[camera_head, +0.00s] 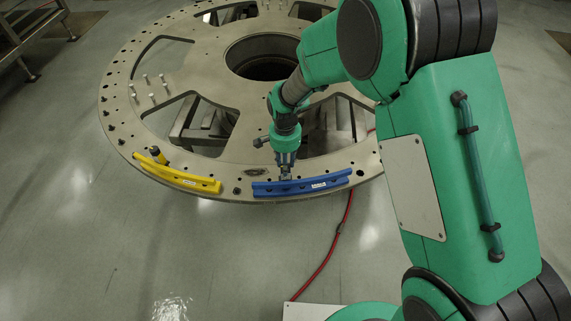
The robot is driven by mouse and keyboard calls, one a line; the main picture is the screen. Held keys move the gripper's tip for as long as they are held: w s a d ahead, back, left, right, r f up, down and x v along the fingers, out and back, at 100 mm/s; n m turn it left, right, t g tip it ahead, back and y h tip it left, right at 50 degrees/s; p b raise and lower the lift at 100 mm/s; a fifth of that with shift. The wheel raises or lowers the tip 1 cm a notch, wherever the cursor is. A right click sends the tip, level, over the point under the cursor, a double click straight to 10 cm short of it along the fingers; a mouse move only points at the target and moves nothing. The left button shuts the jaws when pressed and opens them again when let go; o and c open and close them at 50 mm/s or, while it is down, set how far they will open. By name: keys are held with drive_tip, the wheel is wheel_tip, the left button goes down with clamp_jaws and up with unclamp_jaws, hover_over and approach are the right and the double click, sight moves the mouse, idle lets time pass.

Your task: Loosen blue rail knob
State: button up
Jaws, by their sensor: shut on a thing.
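The blue rail (325,183) lies along the front edge of the round metal turret plate (228,171).
A yellow rail (190,180) with a black and yellow knob (158,155) lies on the plate to the left. Several upright pins (147,81) stand at the plate's left. A red cable (330,250) runs across the floor in front. The front left floor is clear.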

drive_tip(key=n, duration=0.8)
drive_tip(key=shift+n, duration=0.3)
drive_tip(key=n, duration=0.3)
drive_tip(key=shift+n, duration=0.3)
drive_tip(key=n, duration=0.4)
drive_tip(key=o, duration=1.1)
drive_tip(key=shift+o, duration=0.2)
drive_tip(key=shift+r, duration=0.1)
wheel_tip(320, 180, up, 12)
